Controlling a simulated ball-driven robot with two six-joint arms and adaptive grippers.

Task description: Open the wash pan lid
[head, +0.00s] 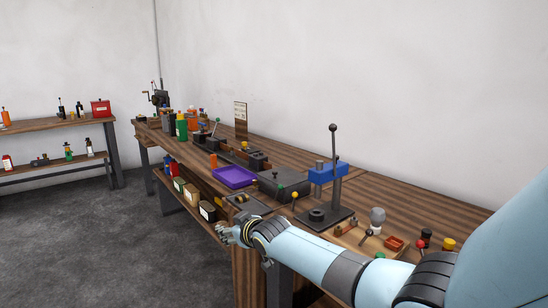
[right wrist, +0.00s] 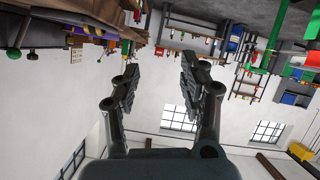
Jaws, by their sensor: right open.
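A wide dark grey box with a flat top (head: 288,184) stands on the workbench in the head view. It looks most like the wash pan with its lid down, but I cannot tell for sure. My right gripper (head: 232,236) is in front of the bench's front edge, nearer to me than the box and apart from it. In the right wrist view my right gripper (right wrist: 160,70) has its two fingers spread with nothing between them. The wrist view does not clearly show the pan. My left gripper is not in view.
A purple tray (head: 234,177) lies left of the box. A grey open tray (head: 246,203) is near the front edge.

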